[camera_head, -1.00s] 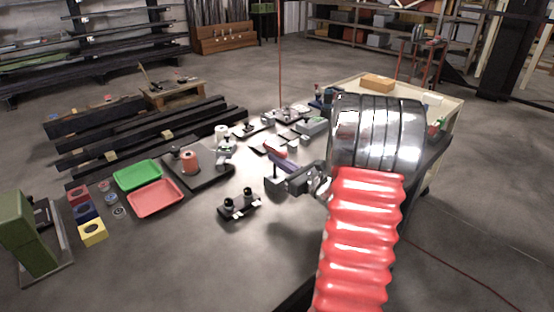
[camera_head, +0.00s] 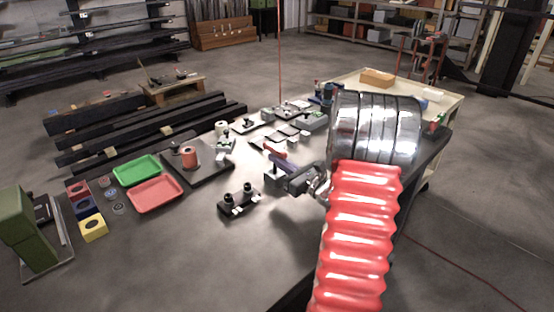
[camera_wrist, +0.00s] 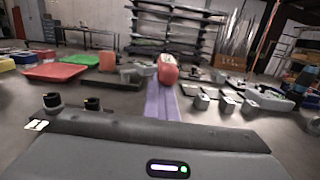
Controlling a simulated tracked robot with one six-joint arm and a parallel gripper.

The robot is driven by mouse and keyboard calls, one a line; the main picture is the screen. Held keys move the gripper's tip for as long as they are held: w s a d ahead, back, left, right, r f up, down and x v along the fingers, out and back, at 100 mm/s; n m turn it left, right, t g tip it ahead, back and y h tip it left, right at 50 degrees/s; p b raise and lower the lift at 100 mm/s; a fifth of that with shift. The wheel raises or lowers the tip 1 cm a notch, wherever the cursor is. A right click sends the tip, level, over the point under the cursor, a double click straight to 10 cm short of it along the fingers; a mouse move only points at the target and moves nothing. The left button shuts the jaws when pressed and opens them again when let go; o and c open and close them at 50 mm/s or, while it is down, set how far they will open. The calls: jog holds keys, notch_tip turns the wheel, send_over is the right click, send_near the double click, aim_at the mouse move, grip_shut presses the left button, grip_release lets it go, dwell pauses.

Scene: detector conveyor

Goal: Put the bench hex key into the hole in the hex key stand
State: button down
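My gripper (camera_head: 276,163) reaches out over the bench with its purple fingers pointing away from me. In the wrist view the two fingers (camera_wrist: 161,101) lie close side by side. A red, rounded piece (camera_wrist: 167,70), possibly the handle of the bench hex key, shows at their tips. It also shows in the head view as a short red bar (camera_head: 275,149) just beyond the fingers. I cannot tell whether the fingers grip it. A small black block with two dark posts (camera_head: 239,203) stands left of the gripper. I cannot make out the hex key stand or its hole for certain.
A red tray (camera_head: 155,195) and a green tray (camera_head: 136,170) lie to the left. A dark plate with an orange spool (camera_head: 189,157) is beside them. A yellow block (camera_head: 93,228) stands near the left edge. Several small parts crowd the far bench. The front bench surface is clear.

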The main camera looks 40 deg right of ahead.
jog(key=shift+f, duration=0.25)
jog(key=c, duration=2)
grip_release()
jog(key=shift+c, duration=0.2)
jog(key=shift+d, duration=0.1)
